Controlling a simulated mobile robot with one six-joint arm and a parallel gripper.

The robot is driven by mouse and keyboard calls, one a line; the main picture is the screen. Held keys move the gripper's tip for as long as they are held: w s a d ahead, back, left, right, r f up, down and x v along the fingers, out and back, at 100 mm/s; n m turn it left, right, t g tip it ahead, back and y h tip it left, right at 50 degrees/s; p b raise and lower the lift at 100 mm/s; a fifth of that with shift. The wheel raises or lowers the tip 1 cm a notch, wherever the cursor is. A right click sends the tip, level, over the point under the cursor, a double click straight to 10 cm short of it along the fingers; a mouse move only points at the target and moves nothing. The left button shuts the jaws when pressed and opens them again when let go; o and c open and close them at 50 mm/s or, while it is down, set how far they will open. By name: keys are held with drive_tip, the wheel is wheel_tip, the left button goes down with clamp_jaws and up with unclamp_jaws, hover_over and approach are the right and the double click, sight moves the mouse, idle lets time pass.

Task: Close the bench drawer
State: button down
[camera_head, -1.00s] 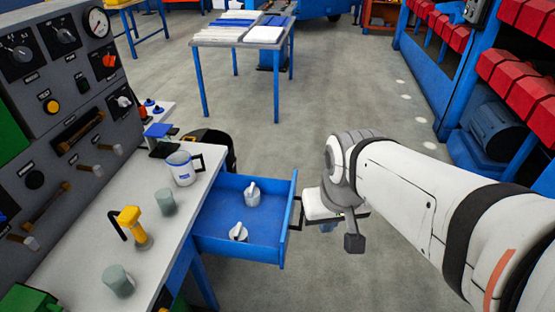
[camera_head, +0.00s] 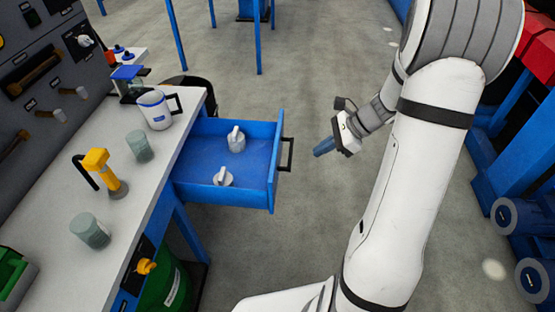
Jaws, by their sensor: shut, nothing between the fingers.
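The blue bench drawer (camera_head: 193,194) stands pulled out from the right side of the workbench (camera_head: 140,215). Two grey-white knob-like parts lie inside it, one toward the back (camera_head: 236,141) and one toward the front (camera_head: 223,178). A dark handle (camera_head: 286,154) is on the drawer's right-hand face. My gripper (camera_head: 322,150) has blue fingers and is shut and empty. It hangs a little to the right of the handle, apart from it, with its fingers pointing left toward the drawer.
On the bench top stand a white mug (camera_head: 154,110), two grey-green cups (camera_head: 138,147) (camera_head: 90,231) and a yellow tool (camera_head: 103,170). A dark bin (camera_head: 190,84) is behind the drawer. A green drum (camera_head: 176,284) stands under the bench.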

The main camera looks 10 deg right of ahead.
drive_tip(key=w+a+f+m+b, duration=0.1)
drive_tip(key=w+a+f, duration=0.3)
drive_tip(key=a+f, duration=0.5)
drive_tip(key=shift+w+a+m+t+b, duration=0.2)
drive_tip(key=shift+m+t+b, duration=0.1)
drive_tip(key=shift+b, duration=0.4)
